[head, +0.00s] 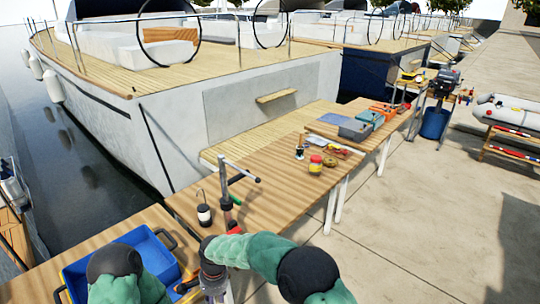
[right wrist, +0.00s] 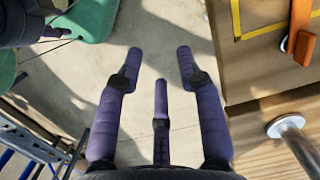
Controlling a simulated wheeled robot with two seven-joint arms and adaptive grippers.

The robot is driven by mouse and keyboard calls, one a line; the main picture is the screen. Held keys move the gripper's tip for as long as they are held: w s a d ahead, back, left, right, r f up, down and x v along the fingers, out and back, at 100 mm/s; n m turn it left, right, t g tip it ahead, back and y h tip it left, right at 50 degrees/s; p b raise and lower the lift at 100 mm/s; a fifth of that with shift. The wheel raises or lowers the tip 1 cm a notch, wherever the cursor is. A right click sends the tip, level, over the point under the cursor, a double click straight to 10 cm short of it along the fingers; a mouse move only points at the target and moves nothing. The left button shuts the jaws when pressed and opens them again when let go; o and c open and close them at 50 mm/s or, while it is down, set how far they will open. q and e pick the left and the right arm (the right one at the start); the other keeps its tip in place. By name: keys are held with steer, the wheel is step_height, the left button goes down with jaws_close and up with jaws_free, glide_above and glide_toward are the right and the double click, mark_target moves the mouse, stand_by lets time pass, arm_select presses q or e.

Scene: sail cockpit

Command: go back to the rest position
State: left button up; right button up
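My right gripper (right wrist: 160,68) is open, its purple fingers spread with nothing between them. In the right wrist view it hangs over bare grey floor, beside a wooden edge on the right. In the head view my right arm's green sleeve (head: 250,250) reaches across the bottom middle to the near end of the workbench; the fingers cannot be made out there. My left arm (head: 130,280) shows at the bottom left in front of a blue tray (head: 77,277). My left gripper is out of sight.
A long wooden workbench (head: 265,207) runs toward the back right. A metal post with a crossbar (head: 225,188) and a small dark lantern (head: 204,215) stand near my right arm. Jars and toolboxes lie farther along. Water and a moored boat (head: 175,140) are beyond.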

steer(key=s+d+f+n+y, duration=0.1)
steer(key=s+d+f, duration=0.2)
steer(key=d+f, duration=0.45)
steer(key=s+d+f+n+y, duration=0.1)
steer(key=s+d+f, duration=0.2)
steer(key=d+f, duration=0.4)
steer(key=s+d+f+n+t, duration=0.1)
steer(key=s+d+f+n, duration=0.1)
steer(key=s+d, duration=1.1)
steer(key=shift+s+f+y, duration=0.3)
steer(key=shift+s+f, duration=0.25)
steer(key=shift+s, duration=0.2)
